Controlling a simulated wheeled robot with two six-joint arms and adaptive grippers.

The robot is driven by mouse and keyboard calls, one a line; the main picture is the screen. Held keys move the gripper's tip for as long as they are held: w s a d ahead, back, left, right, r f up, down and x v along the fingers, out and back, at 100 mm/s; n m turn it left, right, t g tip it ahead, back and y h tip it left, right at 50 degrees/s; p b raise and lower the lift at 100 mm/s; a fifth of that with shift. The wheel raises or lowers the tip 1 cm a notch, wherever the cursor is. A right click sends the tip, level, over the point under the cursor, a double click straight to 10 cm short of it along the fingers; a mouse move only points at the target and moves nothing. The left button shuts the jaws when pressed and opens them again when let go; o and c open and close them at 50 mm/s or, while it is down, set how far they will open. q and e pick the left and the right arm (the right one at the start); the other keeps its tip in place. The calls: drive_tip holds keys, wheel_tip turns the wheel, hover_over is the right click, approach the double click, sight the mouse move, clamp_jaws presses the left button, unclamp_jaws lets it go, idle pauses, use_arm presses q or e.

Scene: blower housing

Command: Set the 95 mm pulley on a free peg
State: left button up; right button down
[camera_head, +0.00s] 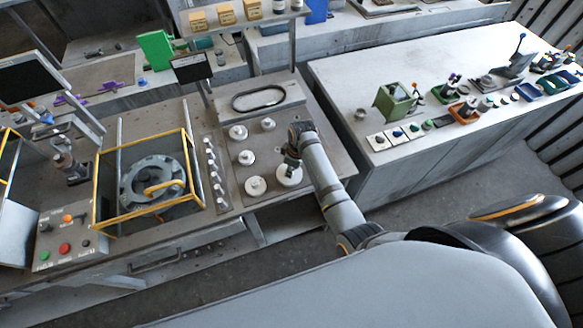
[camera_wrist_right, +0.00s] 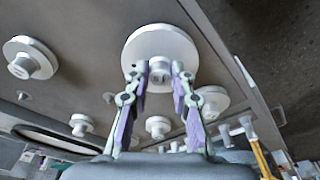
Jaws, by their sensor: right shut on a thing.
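A large white pulley disc (camera_head: 289,177) with a small raised hub is at the lower right of the brown peg board (camera_head: 222,160). My right gripper (camera_head: 292,161) comes down over it from the right. In the right wrist view the fingers (camera_wrist_right: 159,76) are shut on the hub of this pulley (camera_wrist_right: 160,42). I cannot tell whether the disc rests on the board or is slightly above it. Its size marking is not readable. My left gripper is not in view.
Other white pulleys, such as one at the front (camera_head: 255,187) and one at the back left (camera_head: 238,132), sit on the board. A row of small knobs (camera_head: 213,170) stands left of them. A yellow-framed housing (camera_head: 150,190) is further left. A black oval belt (camera_head: 258,98) lies behind.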

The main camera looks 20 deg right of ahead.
drive_tip(key=shift+f, duration=0.3)
drive_tip(key=c, duration=1.1)
unclamp_jaws()
drive_tip(key=shift+o, duration=0.2)
drive_tip(key=shift+r, duration=0.1)
drive_tip(key=shift+r, duration=3.65)
